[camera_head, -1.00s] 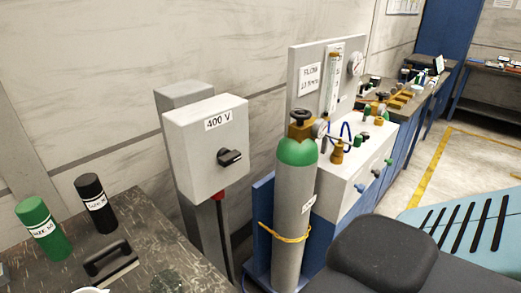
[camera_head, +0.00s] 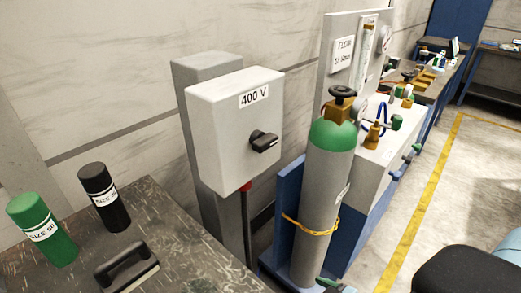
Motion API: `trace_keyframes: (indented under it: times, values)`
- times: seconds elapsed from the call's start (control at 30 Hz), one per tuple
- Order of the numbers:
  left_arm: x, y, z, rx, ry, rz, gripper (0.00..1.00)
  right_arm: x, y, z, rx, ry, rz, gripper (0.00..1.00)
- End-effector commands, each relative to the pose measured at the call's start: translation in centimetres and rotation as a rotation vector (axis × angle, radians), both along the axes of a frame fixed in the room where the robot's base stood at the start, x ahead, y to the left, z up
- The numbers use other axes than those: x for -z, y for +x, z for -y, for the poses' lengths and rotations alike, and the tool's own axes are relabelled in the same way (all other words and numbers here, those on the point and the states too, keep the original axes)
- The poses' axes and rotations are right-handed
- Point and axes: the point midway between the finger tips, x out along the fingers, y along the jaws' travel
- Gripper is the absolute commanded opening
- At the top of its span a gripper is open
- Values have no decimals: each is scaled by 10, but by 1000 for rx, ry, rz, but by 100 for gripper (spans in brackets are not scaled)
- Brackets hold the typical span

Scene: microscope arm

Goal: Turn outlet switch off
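The outlet switch is a black rotary knob (camera_head: 264,142) on the front of a light grey box (camera_head: 222,135) labelled 400 V. The box is mounted on a grey post (camera_head: 205,72) in front of the wall. The knob's handle lies roughly sideways, tilted slightly. Neither of my grippers shows in the head view, and nothing touches the knob.
A grey gas cylinder with a green top (camera_head: 332,134) stands right of the box, held by a yellow chain. A dark workbench (camera_head: 190,255) at lower left bears a green cylinder (camera_head: 42,228), a black cylinder (camera_head: 104,197) and a black-handled tool (camera_head: 126,268). Open floor lies at right.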

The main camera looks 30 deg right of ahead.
Motion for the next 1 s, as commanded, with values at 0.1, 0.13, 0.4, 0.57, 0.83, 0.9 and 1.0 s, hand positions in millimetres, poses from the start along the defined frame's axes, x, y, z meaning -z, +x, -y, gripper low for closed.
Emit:
trace_keyframes:
  times: [0.1, 0.13, 0.4, 0.57, 0.83, 0.9, 1.0]
  values:
    - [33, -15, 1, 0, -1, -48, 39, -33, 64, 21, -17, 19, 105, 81]
    - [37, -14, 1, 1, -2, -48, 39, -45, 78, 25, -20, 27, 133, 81]
    - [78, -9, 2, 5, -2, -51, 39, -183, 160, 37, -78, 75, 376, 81]
    - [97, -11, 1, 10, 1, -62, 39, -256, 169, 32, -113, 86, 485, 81]
    - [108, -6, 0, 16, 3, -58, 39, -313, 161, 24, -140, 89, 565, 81]
    - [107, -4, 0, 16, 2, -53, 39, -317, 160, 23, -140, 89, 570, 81]
    - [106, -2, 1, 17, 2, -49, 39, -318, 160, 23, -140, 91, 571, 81]
